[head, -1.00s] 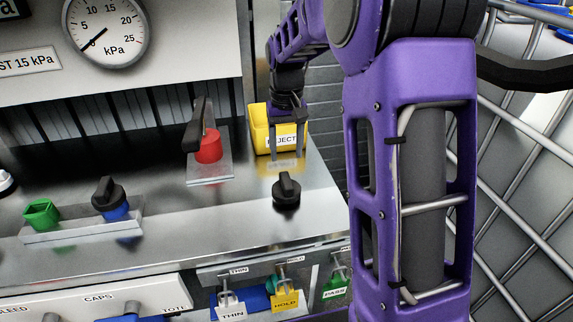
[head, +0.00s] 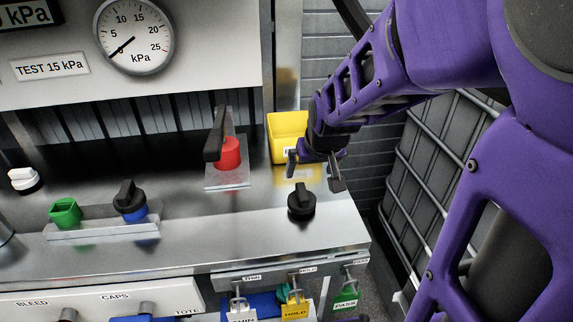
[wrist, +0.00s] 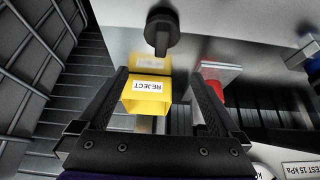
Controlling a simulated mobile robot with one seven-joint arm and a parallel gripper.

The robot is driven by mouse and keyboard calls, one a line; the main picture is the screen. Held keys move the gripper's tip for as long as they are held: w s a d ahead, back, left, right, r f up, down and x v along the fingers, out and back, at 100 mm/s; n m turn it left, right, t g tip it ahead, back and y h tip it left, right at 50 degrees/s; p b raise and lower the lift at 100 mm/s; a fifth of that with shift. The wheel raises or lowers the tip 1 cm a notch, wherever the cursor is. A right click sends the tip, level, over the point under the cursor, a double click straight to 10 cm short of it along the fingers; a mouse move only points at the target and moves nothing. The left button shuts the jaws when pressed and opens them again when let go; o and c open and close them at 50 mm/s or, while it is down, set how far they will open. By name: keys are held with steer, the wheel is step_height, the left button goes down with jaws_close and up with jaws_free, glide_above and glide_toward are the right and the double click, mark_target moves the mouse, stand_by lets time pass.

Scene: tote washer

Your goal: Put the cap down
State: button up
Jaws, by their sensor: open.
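A black cap (head: 301,200) with a ridged handle stands upright on the steel counter (head: 245,212), near its right end. The cap also shows in the wrist view (wrist: 162,30), ahead of the fingertips and apart from them. My gripper (head: 314,171) is open and empty, just behind and above the cap. In the wrist view its two fingers (wrist: 160,82) are spread, with the yellow REJECT bin (wrist: 147,103) showing between them. A similar black cap (head: 129,193) sits on a blue base at the left.
The yellow bin (head: 286,128) stands behind my gripper. A red fitting with a dark lever (head: 229,152) rises left of it. A green socket (head: 65,210) is on the left strip. Tags hang below the counter's front edge. A wire cage (head: 420,190) stands at the right.

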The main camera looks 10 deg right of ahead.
mark_target(302, 189)
steer(key=b+x, duration=0.5)
steer(key=x, duration=0.7)
steer(key=b+x, duration=0.1)
steer(key=x, duration=0.1)
steer(key=b+x, duration=0.2)
steer(key=x, duration=0.1)
steer(key=shift+s+a+f+b, duration=0.1)
steer(key=shift+s+f+b, duration=0.2)
steer(key=shift+f, duration=0.1)
steer(key=shift+r, duration=0.1)
steer(key=shift+r, duration=0.1)
steer(key=c, duration=1.2)
